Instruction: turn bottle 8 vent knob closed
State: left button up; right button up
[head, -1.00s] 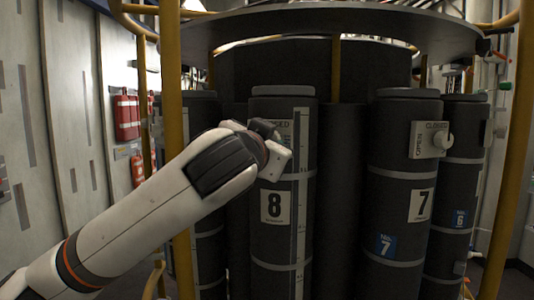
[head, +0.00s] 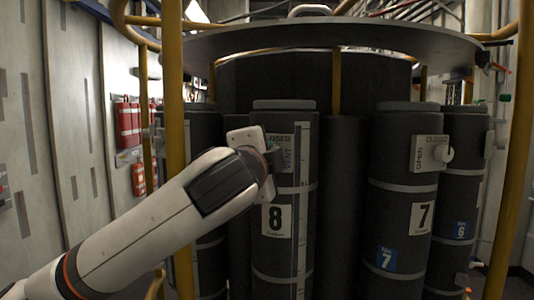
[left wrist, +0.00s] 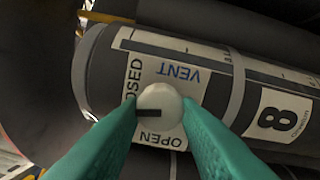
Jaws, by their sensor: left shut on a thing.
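Bottle 8 (head: 270,250) is a dark upright cylinder with a white "8" label, at the middle of the head view. In the left wrist view its vent plate (left wrist: 178,55) reads VENT, with CLOSED at the left and OPEN below. In the head view my left gripper (head: 272,160) hides the knob. My right gripper is not in view.
Bottle 7 (head: 400,215), with its own knob (head: 443,153), stands to the right. A yellow post (head: 175,80) rises behind my left arm, and another (head: 508,150) stands at the right. A round grey plate (head: 330,40) overhangs the bottles.

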pick_arm(q)
jog(key=shift+m+p, duration=0.3)
jog(key=shift+m, duration=0.9)
jog(key=o, duration=1)
jog(key=b+v, duration=0.5)
jog(key=v, duration=0.7)
